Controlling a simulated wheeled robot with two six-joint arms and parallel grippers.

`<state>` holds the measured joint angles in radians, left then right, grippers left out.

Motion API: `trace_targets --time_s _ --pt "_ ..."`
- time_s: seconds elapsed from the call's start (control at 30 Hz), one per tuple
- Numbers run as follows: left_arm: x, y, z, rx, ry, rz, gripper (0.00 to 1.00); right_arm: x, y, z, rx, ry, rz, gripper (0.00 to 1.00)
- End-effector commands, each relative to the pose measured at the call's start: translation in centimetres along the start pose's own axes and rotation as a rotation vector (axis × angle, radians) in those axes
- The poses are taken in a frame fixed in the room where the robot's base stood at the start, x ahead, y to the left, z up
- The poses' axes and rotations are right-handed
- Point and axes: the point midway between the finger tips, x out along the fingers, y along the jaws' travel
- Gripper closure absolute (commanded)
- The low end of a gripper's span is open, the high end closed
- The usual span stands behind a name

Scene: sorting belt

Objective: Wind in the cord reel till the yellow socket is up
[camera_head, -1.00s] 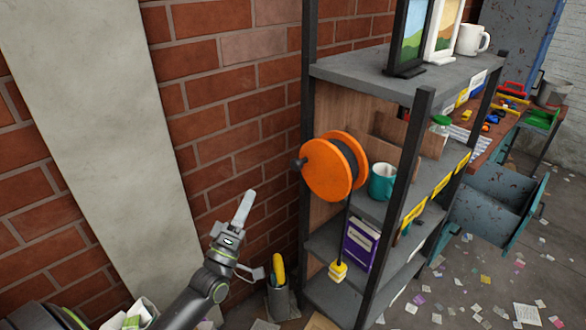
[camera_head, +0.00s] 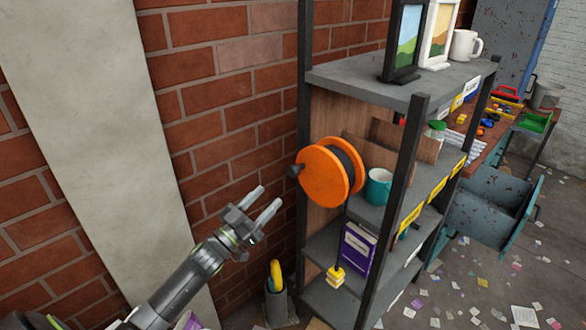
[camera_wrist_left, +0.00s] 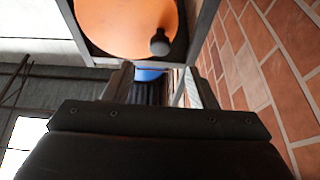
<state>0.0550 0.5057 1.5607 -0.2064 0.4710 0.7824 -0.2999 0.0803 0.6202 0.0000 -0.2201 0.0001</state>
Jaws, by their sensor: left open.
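The orange cord reel (camera_head: 325,177) is mounted on the side of the grey shelf rack. Its dark crank knob (camera_head: 294,171) sticks out at the reel's left edge. A dark cord hangs from the reel down to the yellow socket (camera_head: 336,276), which hangs low, near the bottom shelf. My left gripper (camera_head: 266,199) is open and empty, to the left of the reel and a little below the knob. In the left wrist view the reel (camera_wrist_left: 125,25) and its knob (camera_wrist_left: 160,42) show beyond the open fingers (camera_wrist_left: 160,88). My right gripper is not in view.
The shelf rack (camera_head: 345,78) holds picture frames (camera_head: 402,40), a white mug (camera_head: 466,46), a teal mug (camera_head: 378,187) and a purple box (camera_head: 357,249). A bin with a yellow item (camera_head: 276,275) stands on the floor below my gripper. A brick wall (camera_head: 220,100) lies behind.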

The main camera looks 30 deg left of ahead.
Motion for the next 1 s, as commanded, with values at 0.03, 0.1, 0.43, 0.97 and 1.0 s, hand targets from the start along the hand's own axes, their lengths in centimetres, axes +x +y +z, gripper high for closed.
trace_targets --time_s 0.03,0.1,0.43,0.97,1.0 --pt "1.4 0.0 -0.3 -0.002 0.003 -0.001 0.48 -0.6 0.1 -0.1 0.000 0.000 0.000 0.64" --pt "2.9 0.0 -0.4 -0.002 0.003 0.000 0.48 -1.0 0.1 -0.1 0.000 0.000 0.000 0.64" --pt "9.0 0.0 -0.2 -0.002 0.001 0.000 0.48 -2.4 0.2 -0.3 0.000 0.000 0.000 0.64" --pt "11.0 0.0 0.0 -0.002 0.000 0.000 0.48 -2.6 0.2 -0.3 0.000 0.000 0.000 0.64" --pt "11.0 0.0 0.0 -0.002 0.000 0.000 0.51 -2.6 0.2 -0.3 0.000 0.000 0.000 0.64"
